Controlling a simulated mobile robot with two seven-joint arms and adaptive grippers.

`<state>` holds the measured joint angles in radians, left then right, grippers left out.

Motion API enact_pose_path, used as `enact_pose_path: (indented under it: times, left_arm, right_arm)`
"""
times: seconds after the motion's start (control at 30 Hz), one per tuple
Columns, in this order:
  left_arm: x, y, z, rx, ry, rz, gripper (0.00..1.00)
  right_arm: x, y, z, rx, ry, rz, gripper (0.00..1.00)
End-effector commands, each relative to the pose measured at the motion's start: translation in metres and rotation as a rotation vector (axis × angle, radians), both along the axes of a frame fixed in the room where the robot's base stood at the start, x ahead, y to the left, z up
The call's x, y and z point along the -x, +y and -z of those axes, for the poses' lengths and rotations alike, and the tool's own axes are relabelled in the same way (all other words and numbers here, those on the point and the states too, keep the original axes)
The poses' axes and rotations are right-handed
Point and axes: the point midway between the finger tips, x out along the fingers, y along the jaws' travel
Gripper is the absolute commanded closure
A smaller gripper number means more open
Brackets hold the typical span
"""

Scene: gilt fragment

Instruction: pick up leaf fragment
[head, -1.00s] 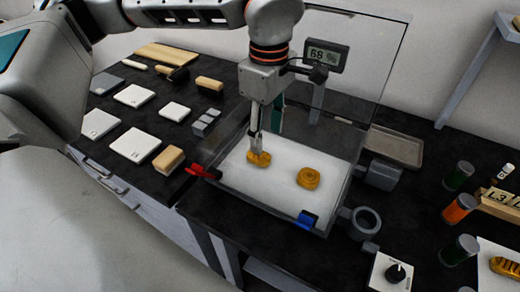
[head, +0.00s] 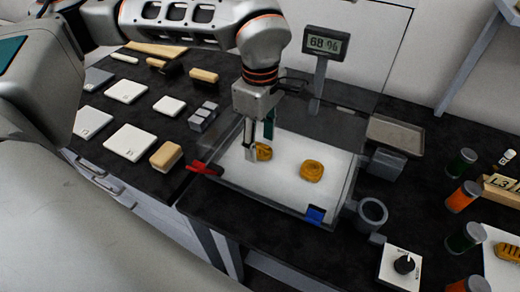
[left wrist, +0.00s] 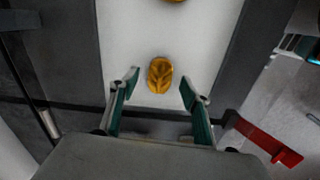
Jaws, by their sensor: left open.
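The leaf fragment (head: 265,152) is a small gilt piece lying on the white floor of a clear-walled box, partly hidden by a finger in the head view. In the left wrist view the leaf fragment (left wrist: 159,75) shows raised leaf veins. My left gripper (head: 259,145) points down into the box. In the left wrist view my left gripper (left wrist: 161,90) is open, with teal-lined fingers to either side of the fragment and nothing held. I cannot tell its height above the fragment. My right gripper is not in view.
A round gilt piece (head: 312,170) lies on the same floor to the right. A humidity display (head: 325,43) stands behind. White tiles lie left; jars stand right.

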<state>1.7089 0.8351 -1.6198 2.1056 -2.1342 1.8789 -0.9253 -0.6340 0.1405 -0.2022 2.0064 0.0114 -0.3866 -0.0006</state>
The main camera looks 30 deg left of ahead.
Motion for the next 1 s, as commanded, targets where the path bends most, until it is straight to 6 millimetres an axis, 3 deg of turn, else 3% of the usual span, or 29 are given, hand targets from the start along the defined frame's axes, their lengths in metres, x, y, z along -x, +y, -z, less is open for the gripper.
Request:
enact_pose_path:
  times: [0.1, 0.33, 0.47, 1.0]
  left_arm:
    - [0.001, 0.001, 0.015, 0.0, 0.004, -0.001, 0.53]
    - [0.0, 0.001, 0.015, 0.0, -0.001, -0.001, 0.53]
    - [0.0, 0.001, 0.015, 0.0, 0.0, -0.001, 0.87]
    - [0.0, 0.001, 0.005, 0.0, -0.002, -0.002, 0.88]
  right_arm:
    - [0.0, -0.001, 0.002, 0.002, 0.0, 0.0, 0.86]
    - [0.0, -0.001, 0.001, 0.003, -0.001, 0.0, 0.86]
    - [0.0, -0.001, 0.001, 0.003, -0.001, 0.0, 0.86]
    - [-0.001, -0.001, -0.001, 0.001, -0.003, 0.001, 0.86]
